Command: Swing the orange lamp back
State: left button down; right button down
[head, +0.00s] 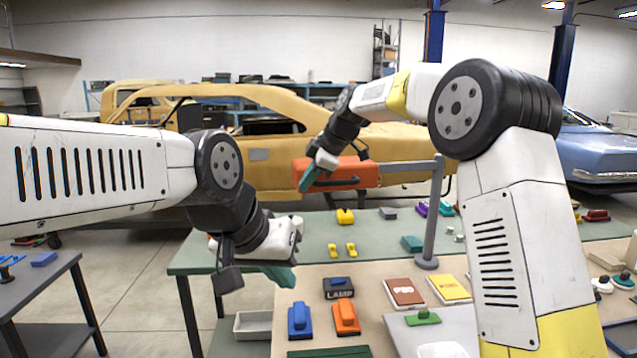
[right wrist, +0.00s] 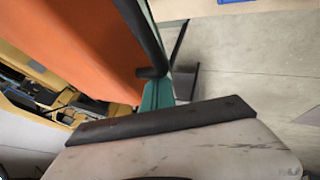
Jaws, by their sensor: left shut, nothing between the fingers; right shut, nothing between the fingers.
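The orange lamp (head: 355,174) is a long box-shaped head with a dark bar handle on its near side. It hangs out to the left from a grey post (head: 436,220). My right gripper (head: 305,180) is shut at the lamp's left end, its teal fingers close by the handle. In the right wrist view the orange face (right wrist: 85,40) and the black handle (right wrist: 143,35) lie right beside the teal fingers (right wrist: 158,92); I cannot tell whether they touch. My left gripper (head: 284,276) is shut and empty, low over the green table's left part, away from the lamp.
Below the lamp, a dark block marked LAMP (head: 338,288), a blue piece (head: 299,320) and an orange piece (head: 346,318) sit on the tan board (head: 375,325). Small yellow parts (head: 345,216) lie farther back. A yellow car body (head: 240,140) stands behind the table.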

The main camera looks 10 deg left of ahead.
aim_at(295, 184)
jog(key=shift+m+t+h, duration=0.3)
jog(key=shift+m+t, duration=0.1)
jog(key=shift+m, duration=0.3)
jog(key=w+a, duration=0.2)
jog(key=w, duration=0.1)
jog(key=w+a, duration=0.1)
jog(key=w, duration=0.1)
jog(key=shift+f, duration=0.1)
jog(key=shift+w+a, duration=0.1)
jog(key=shift+w, duration=0.25)
jog(key=shift+w+r, duration=0.15)
jog(key=shift+r, duration=0.1)
